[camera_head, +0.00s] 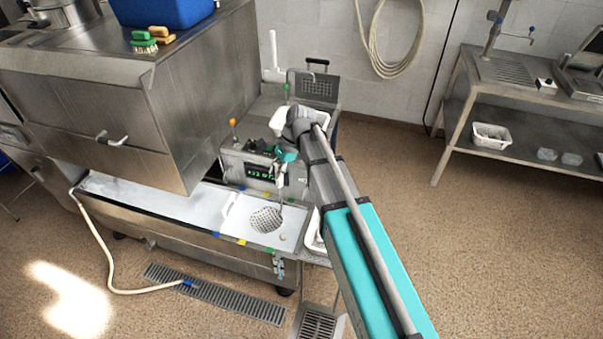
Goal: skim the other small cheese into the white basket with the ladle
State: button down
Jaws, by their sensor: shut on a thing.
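My gripper (285,157) is small in the view, above the right end of the long steel trough, and is shut on the ladle's upright handle. The ladle (266,219) has a round perforated bowl, which shows low at the trough's right end. A small pale round thing (283,237), perhaps the small cheese, shows just right of and below the bowl. Whether anything lies in the bowl is too small to tell. A white basket (314,232) stands right of the trough, mostly hidden behind my arm.
The trough (150,198) holds a pale, whitish surface and has coloured marks along its front edge. A control box (252,172) stands behind it. A large steel cabinet (130,100) rises at left. Another white basket (491,136) sits on the right shelf. Open floor lies right.

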jog(key=shift+w+f, duration=0.1)
jog(key=w+d+f+m+b, duration=0.2)
jog(key=w+d+f+b, duration=0.2)
jog(key=w+f+b, duration=0.6)
jog(key=w+d+f+m+t+b, duration=0.1)
jog(key=w+d+f+b, duration=0.3)
jog(key=w+f+b, duration=0.6)
jog(key=shift+d+f+m+t+y+b, duration=0.15)
jog(key=shift+f+m+t+y+b, duration=0.2)
jog(key=shift+f+b, duration=0.45)
jog(key=shift+r, duration=0.1)
jog(key=shift+f, duration=0.2)
